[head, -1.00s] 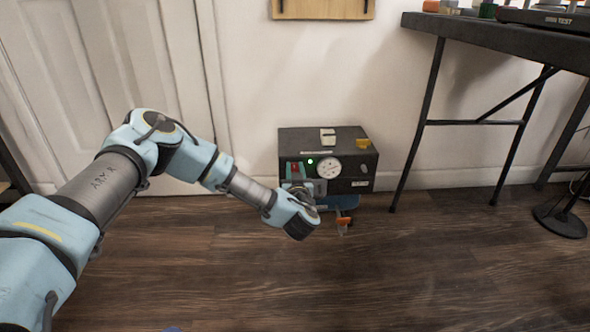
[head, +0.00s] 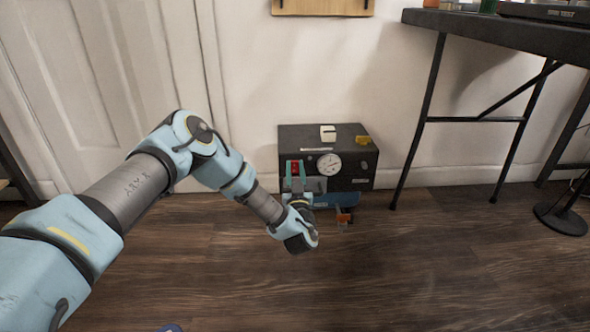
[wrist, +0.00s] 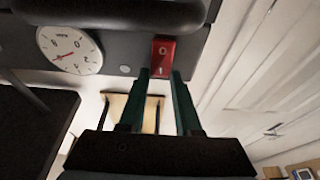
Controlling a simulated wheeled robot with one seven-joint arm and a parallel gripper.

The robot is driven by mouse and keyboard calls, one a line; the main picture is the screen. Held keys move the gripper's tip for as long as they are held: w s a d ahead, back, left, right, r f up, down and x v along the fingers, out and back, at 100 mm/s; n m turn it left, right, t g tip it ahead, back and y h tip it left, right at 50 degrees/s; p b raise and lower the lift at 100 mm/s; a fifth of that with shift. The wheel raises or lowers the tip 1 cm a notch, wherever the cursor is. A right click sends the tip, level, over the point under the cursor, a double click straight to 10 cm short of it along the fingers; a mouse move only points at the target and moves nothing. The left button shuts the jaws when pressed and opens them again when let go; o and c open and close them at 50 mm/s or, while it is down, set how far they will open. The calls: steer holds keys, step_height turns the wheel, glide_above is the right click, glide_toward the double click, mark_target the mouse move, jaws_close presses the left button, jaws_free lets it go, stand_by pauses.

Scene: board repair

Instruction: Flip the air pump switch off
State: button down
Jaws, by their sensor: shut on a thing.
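The air pump is a dark box (head: 350,180) on the floor against the wall, with a round white gauge (head: 329,164) on its front. Its red rocker switch (head: 295,166) is at the left of the front panel, and the switch (wrist: 162,54) shows O and 1 marks in the wrist view. My gripper (head: 295,173) is at the panel, its green fingers (wrist: 160,75) on either side of the switch and shut on it. The small round lamp (wrist: 125,69) between gauge and switch looks pale and unlit.
A white block (head: 327,132) and a yellow block (head: 362,140) are on the pump's top. A blue item (head: 338,200) and an orange item (head: 343,217) are low in front of it. A dark table (head: 500,30) stands right.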

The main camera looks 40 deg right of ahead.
steer(key=c, duration=0.6)
jaws_free()
steer(key=p+v, duration=0.8)
steer(key=v, duration=0.3)
steer(key=shift+w, duration=0.1)
